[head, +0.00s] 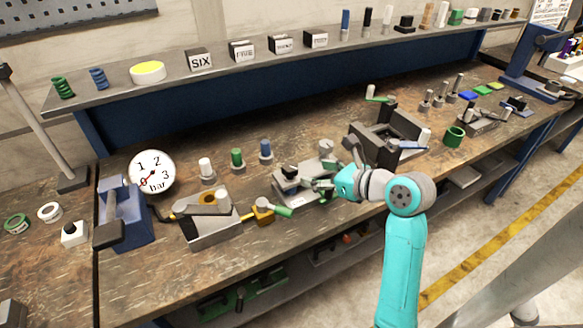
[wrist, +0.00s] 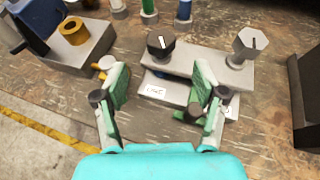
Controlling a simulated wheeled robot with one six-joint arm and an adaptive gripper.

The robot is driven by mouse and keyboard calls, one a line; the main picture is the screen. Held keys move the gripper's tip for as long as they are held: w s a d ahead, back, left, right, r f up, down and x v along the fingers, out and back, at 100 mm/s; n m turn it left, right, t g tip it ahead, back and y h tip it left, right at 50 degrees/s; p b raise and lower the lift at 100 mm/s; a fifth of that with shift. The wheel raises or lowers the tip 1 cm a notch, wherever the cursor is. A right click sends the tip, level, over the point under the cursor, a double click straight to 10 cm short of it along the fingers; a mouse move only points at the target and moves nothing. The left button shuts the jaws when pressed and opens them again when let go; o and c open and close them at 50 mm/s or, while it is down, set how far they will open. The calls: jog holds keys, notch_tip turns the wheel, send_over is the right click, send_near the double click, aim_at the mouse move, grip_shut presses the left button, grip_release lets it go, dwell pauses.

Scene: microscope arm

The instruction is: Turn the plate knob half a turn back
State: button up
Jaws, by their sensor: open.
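A grey metal plate (wrist: 196,68) lies on the bench with two knobs on it. I cannot tell which one is the plate knob. In the head view the black knob (head: 289,171) and the grey knob (head: 326,147) stand just beyond my gripper (head: 318,188). In the wrist view my gripper (wrist: 161,86) is open and empty, its green-padded fingers apart on the near side of the plate, touching neither knob. A white label (wrist: 155,91) shows between the fingers.
A grey block with a brass ring (wrist: 73,31) stands left of the plate. A dark fixture (head: 385,135) stands to the right. White, green and blue pegs (head: 237,160) stand behind.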

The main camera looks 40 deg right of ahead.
aim_at(291, 166)
jog(key=shift+m+h, duration=0.3)
jog(key=x, duration=1)
jog(key=shift+w+a, duration=0.15)
jog(key=c, duration=1.2)
jog(key=shift+o, duration=0.2)
